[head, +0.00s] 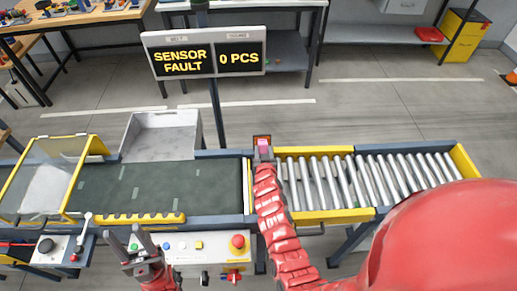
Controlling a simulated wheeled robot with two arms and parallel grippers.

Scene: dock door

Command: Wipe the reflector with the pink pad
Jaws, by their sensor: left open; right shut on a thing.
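My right gripper (263,155) is at the far side of the conveyor, where the belt meets the rollers. It is shut on the pink pad (264,145), of which a small pink patch shows. A small orange-edged part (262,137) shows just behind the pad, at the conveyor's far edge; it appears to be the reflector, mostly hidden by the pad and gripper. I cannot tell whether the pad touches it. My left gripper (140,245) is open and empty, in front of the conveyor near the control panel.
A sign (205,60) on a post reads "SENSOR FAULT" and "0 PCS". The green belt (150,190) is empty, with a clear-covered yellow frame (85,150) at left. A grey bin (160,135) stands behind it. The control panel (210,250) has a red button (238,241).

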